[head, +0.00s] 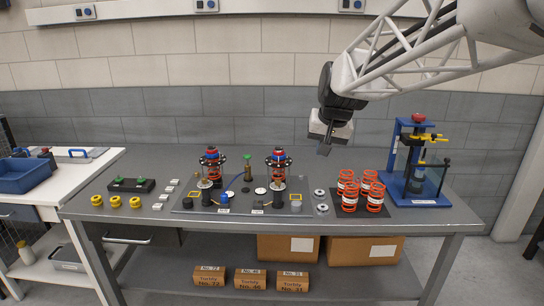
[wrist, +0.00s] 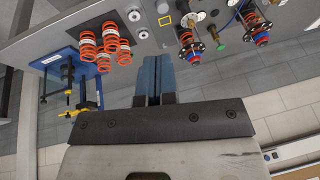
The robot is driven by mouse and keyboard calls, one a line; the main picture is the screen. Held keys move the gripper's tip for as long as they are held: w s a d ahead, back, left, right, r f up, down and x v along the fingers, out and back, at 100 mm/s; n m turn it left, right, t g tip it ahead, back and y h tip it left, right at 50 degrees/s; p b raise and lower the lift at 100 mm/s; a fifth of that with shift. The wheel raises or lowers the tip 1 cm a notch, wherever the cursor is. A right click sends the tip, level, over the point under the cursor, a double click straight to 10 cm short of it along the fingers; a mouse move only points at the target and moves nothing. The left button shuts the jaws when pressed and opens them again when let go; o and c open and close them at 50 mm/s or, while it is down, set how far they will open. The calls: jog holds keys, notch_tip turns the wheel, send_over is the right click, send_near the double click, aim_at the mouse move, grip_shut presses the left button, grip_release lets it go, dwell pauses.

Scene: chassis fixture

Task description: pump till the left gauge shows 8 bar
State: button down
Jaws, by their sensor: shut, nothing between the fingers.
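A grey fixture plate (head: 240,206) on the bench carries two upright spring struts, a left one (head: 211,165) and a right one (head: 279,165). A small pale round dial (head: 204,183) stands at the left strut and a similar one (head: 278,186) at the right strut; their readings are too small to make out. A brass fitting with a green top (head: 247,167) stands between the struts near a blue hose. I cannot tell which part is the pump. My gripper (head: 325,148) is shut and empty, raised above the bench right of the plate; its fingers show in the wrist view (wrist: 153,80).
Several orange springs (head: 349,193) stand on a dark mat right of the plate. A blue press-like stand (head: 417,165) is at the bench's right end. Yellow rings (head: 116,202) and a black block with green knobs (head: 131,185) are at left. The rear bench is mostly clear.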

jog(key=w+a, duration=0.3)
jog(key=w, duration=0.4)
jog(key=w+a, duration=0.3)
jog(key=w, duration=0.4)
jog(key=m+t+y, duration=0.1)
jog(key=t+y, duration=0.1)
jog(key=y, duration=0.1)
send_over(247, 157)
jog(key=w, duration=0.2)
notch_tip(247, 157, down, 10)
jog(key=f, duration=0.1)
jog(key=shift+r, duration=0.15)
jog(key=shift+d, duration=0.1)
jog(key=shift+f, duration=4.4)
